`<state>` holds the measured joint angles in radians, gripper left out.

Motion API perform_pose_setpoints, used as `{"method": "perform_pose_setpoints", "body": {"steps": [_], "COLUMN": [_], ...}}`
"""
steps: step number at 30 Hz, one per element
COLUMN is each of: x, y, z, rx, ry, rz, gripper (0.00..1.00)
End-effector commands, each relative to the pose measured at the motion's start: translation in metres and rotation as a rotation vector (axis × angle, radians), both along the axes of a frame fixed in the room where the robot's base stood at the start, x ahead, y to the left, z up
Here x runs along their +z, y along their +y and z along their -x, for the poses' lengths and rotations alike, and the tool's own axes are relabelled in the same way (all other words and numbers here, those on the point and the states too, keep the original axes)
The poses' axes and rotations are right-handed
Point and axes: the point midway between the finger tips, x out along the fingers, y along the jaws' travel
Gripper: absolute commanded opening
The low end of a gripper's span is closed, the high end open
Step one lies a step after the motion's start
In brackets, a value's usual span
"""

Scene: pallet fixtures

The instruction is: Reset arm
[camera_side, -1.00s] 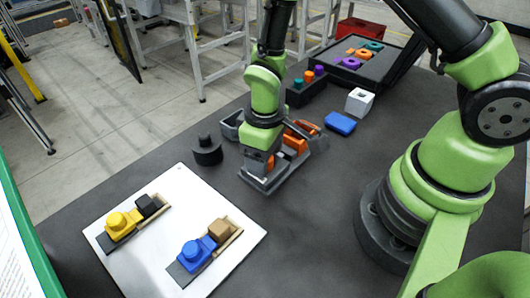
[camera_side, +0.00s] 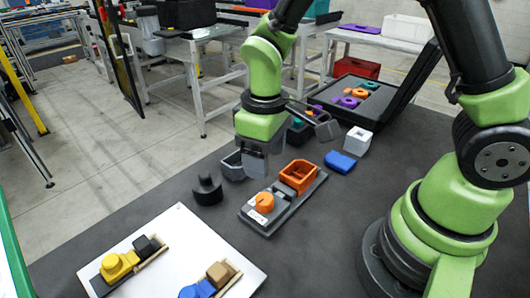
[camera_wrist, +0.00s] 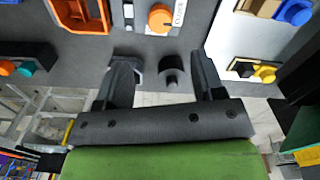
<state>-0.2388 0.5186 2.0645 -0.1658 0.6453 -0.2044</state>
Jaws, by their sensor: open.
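My gripper (camera_side: 290,146) is open and empty, raised above the dark table. In the wrist view its two fingers (camera_wrist: 163,80) are spread wide with nothing held between them. A grey fixture (camera_side: 252,216) lies below it, carrying an orange round knob (camera_side: 265,203) and an open orange box (camera_side: 298,177). In the wrist view the orange knob (camera_wrist: 160,18) and orange box (camera_wrist: 80,14) show at the top edge. A black round part (camera_side: 207,190) stands on the table left of the fixture; in the wrist view the black part (camera_wrist: 172,70) appears between the fingers, apart from them.
A white plate (camera_side: 175,240) with yellow and blue assemblies lies at the front left. A grey bin (camera_side: 232,168), a blue block (camera_side: 340,162) and a white block (camera_side: 357,140) stand around the fixture. An open black case (camera_side: 385,95) with coloured parts is behind. The table edge runs along the left.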

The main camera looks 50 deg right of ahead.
Motion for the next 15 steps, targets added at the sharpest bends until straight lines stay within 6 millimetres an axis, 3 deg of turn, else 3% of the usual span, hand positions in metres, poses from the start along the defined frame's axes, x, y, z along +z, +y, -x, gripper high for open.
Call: {"method": "perform_pose_setpoints", "body": {"steps": [8, 11, 15], "x": [0.004, 0.022, 0.067], "y": [-0.001, -0.004, -0.014], "z": [0.0, 0.002, 0.013], "rx": [-0.009, -0.05, -0.163], "ry": [-0.009, -0.047, -0.143], "rz": [-0.004, -0.021, -0.07], "gripper": [0.63, 0.63, 0.63]}}
